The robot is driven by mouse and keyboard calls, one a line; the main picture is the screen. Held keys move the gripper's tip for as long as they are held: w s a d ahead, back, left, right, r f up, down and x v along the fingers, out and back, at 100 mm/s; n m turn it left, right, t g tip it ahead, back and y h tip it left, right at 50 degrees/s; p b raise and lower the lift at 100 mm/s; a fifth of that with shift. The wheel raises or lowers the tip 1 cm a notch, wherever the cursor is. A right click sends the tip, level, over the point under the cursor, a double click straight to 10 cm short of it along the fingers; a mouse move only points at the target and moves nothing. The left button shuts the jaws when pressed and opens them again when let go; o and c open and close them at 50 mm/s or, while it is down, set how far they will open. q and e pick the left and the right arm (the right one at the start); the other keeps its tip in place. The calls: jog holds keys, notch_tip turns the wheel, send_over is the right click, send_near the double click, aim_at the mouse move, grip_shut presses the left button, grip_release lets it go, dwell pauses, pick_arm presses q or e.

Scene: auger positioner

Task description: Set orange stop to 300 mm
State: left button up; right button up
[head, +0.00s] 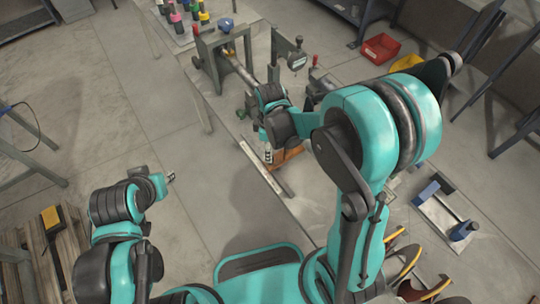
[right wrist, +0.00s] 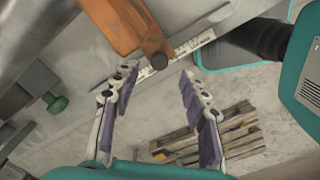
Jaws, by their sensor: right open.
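The scale rail (head: 262,168) runs along the bench's front edge. A green knob (right wrist: 57,104) is left of the gripper. A machine frame (head: 215,55) and a red bin (head: 380,47) stand farther back. Pallets (right wrist: 215,135) lie on the floor.

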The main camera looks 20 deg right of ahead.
notch_tip(320, 180, down, 5)
jog(key=shift+f+b, duration=0.1)
jog(key=shift+b, duration=0.65)
jog(key=shift+c, duration=0.2)
grip_shut()
